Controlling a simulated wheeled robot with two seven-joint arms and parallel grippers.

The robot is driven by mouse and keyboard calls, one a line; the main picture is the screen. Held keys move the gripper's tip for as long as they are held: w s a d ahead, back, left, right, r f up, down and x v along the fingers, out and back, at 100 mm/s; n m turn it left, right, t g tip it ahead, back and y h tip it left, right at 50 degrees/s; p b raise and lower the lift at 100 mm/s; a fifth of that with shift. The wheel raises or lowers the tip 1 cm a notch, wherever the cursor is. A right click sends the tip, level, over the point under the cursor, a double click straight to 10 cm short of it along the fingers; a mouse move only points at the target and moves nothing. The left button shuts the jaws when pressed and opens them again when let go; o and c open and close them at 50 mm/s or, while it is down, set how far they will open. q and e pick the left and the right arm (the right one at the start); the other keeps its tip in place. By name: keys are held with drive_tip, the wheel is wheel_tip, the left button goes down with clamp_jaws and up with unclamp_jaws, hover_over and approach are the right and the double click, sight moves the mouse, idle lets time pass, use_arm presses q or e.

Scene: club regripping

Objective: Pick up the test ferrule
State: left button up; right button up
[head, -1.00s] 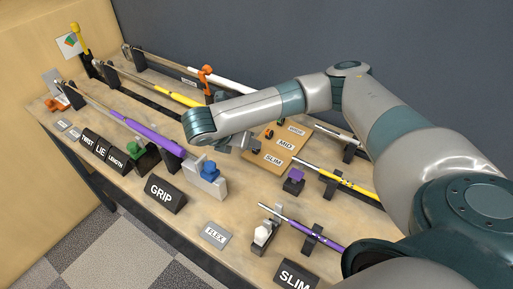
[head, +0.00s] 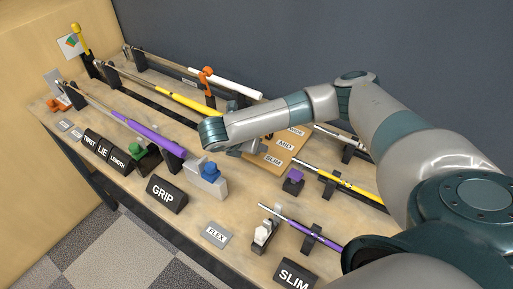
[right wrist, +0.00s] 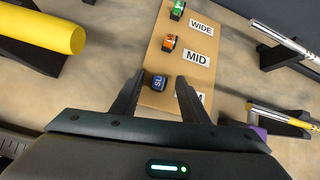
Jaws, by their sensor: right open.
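Three small ferrule-like pieces sit in a row on a tan board (right wrist: 160,61) in the right wrist view: a green one (right wrist: 177,10) by the WIDE label, an orange one (right wrist: 169,43) by MID, and a blue one (right wrist: 159,82) at the SLIM end. Which is the test ferrule is not marked. My right gripper (right wrist: 160,84) is open and empty, its two fingers on either side of the blue piece in the picture; I cannot tell the height gap. The right finger partly covers the SLIM label. In the head view my right gripper (head: 247,149) is over the board's left part. My left gripper is out of view.
A yellow-gripped club (head: 185,99) and a purple-gripped club (head: 150,136) lie left of the board. Shafts on black stands lie to its right, near a purple block (head: 293,175). A grey stand with a blue knob (head: 209,170) is in front.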

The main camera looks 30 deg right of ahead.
clamp_jaws()
drive_tip(key=shift+r, duration=0.1)
idle(0.3)
drive_tip(key=shift+r+b, duration=0.35)
drive_tip(key=shift+r, duration=0.2)
drive_tip(key=r, duration=0.1)
drive_tip(key=r+b, duration=0.1)
drive_tip(key=s+r, duration=0.1)
drive_tip(key=shift+d+r, duration=0.15)
drive_tip(key=shift+d, duration=0.25)
drive_tip(key=s+d+r+b, duration=0.1)
drive_tip(key=s+d+r, duration=0.5)
drive_tip(key=s+d, duration=0.1)
drive_tip(key=shift+s+r, duration=0.25)
drive_tip(key=shift+s, duration=0.15)
drive_tip(key=shift+a, duration=0.1)
